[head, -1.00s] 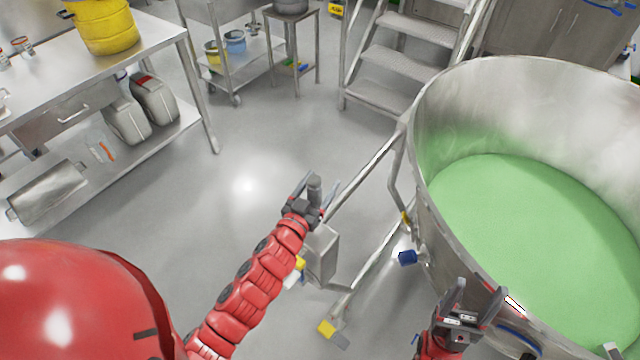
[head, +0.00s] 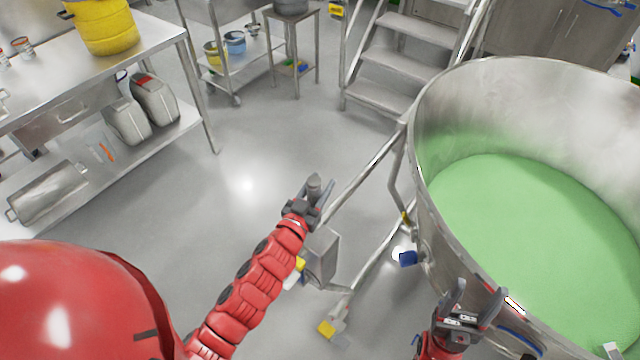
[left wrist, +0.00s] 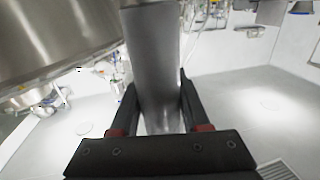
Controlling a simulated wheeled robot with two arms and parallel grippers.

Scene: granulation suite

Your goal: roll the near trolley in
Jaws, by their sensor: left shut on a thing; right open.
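The near trolley is a steel frame (head: 362,172) that carries a large open steel bowl (head: 432,235) holding green material, at the right of the head view. My left gripper (head: 314,196) is shut on a grey upright bar end (head: 314,182) on the near-left side of the frame. In the left wrist view this bar (left wrist: 157,65) stands between the two fingers. My right gripper (head: 473,297) is open and empty beside the bowl's near rim. A caster with a yellow pedal (head: 327,328) shows low on the frame; the other wheels are hidden.
A steel bench (head: 160,33) with a yellow drum (head: 103,25) stands at the left. Steps (head: 385,95) stand behind the bowl, and a small cart (head: 262,48) stands at the back. The grey floor (head: 240,150) between bench and frame is clear.

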